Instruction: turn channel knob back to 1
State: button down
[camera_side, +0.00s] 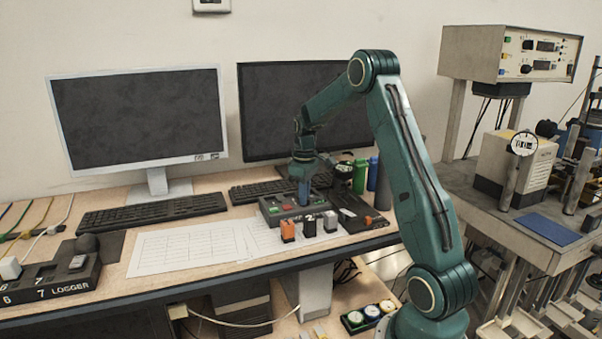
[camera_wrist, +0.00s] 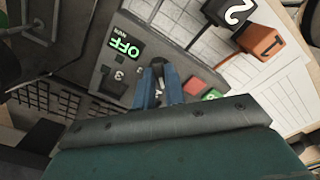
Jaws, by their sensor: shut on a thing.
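The channel knob (camera_wrist: 157,64) is a small dark knob on a grey control box (camera_wrist: 108,62). In the side view the control box (camera_side: 269,206) sits on the desk, below my gripper (camera_side: 303,199). In the wrist view the two blue fingers of my gripper (camera_wrist: 158,84) are shut on the knob, one on each side. They hide much of it, so I cannot tell which number it points at. A digit 3 shows beside it.
Red (camera_wrist: 194,86) and green (camera_wrist: 212,94) buttons lie close to the fingers. An orange plug marked 1 (camera_wrist: 262,43) and a dark block marked 2 (camera_wrist: 230,12) stand nearby. Keyboards (camera_side: 153,212), monitors (camera_side: 140,118) and paper sheets (camera_side: 185,246) surround the box.

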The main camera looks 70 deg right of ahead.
jog(key=c, duration=1.5)
grip_release()
jog(key=shift+o, duration=0.2)
jog(key=shift+r, duration=0.2)
notch_tip(320, 180, up, 14)
jog(key=shift+f, duration=0.2)
